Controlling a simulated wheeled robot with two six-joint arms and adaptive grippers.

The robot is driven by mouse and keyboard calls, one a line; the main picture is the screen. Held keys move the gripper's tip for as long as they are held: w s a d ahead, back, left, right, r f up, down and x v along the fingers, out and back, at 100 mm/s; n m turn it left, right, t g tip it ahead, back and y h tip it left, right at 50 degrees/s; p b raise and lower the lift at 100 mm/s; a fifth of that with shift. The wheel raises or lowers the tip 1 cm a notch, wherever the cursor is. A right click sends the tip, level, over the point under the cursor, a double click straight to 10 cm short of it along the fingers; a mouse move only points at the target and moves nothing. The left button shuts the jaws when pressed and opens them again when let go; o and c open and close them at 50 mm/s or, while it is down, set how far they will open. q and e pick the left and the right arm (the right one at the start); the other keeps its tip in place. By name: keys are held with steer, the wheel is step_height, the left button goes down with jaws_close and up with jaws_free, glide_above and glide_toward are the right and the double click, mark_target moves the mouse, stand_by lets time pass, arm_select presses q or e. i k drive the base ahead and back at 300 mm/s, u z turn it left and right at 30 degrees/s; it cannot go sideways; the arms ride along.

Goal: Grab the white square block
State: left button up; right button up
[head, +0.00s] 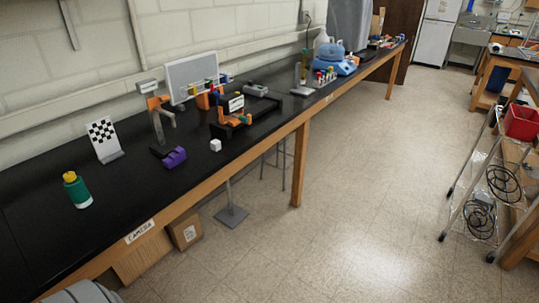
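The white square block (215,145) is a small white cube on the black bench top, close to the bench's front edge. It stands apart from the things around it, to the right of a purple object (174,157) and in front of an orange and black device (232,122). Neither of my grippers is clearly in view. A grey rounded shape shows at the bottom left corner, and I cannot tell what it is.
A checkerboard plate (103,139) and a green bottle with a yellow cap (76,191) stand on the left of the black bench (40,240). An orange clamp stand (158,112) rises behind the purple object. The floor (350,190) in front is clear; a wire cart stands far right.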

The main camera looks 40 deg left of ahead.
mark_target(216, 145)
steer(key=z, duration=0.3)
steer(key=i, duration=2.15)
steer(key=u, duration=1.15)
steer(key=i, duration=0.8)
steer(key=u, duration=0.85)
